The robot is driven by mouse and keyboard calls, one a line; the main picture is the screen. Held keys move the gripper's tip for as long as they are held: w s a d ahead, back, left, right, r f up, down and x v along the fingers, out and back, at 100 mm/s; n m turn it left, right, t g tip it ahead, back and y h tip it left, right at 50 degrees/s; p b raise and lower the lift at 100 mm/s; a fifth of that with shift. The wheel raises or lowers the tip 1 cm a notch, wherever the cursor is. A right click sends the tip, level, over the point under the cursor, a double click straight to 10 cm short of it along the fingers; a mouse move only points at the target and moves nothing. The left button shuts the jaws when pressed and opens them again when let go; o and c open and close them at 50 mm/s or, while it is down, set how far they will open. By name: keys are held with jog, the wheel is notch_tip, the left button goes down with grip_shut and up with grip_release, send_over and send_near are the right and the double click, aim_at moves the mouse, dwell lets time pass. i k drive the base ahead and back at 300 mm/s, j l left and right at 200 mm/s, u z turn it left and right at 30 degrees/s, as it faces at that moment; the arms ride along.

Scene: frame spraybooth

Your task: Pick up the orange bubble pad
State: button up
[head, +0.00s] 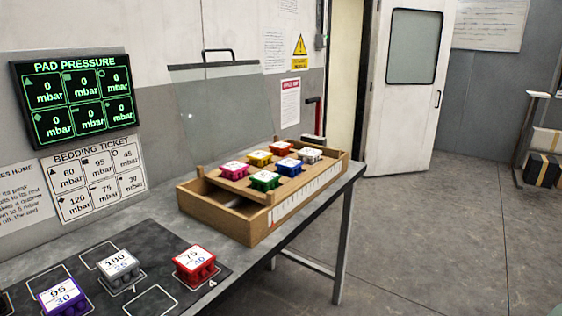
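No pad in the head view is clearly orange. The nearest in colour are a red-orange pad (281,146) at the back of the wooden tray (215,212) and a red pad (195,267) marked 75 and 50 on the dark mat (70,258). A yellow pad (260,158), a pink pad (233,170), a green pad (265,181), a blue pad (288,167) and a grey-white pad (308,156) share the tray's raised board. My gripper is out of view.
A grey pad (120,270) and a purple pad (62,296) also sit on the mat. A clear panel (225,110) stands behind the tray. A pressure display (78,95) hangs on the left wall. Floor (430,240) right of the table is clear.

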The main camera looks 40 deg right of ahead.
aim_at(280, 149)
jog(key=l+z, duration=0.2)
jog(key=z, duration=0.2)
jog(key=i+l+z, duration=0.15)
jog(key=z, duration=0.25)
jog(key=i+l+z, duration=0.2)
jog(key=i+l, duration=0.25)
jog(key=i+l+z, duration=0.25)
jog(key=i, duration=0.85)
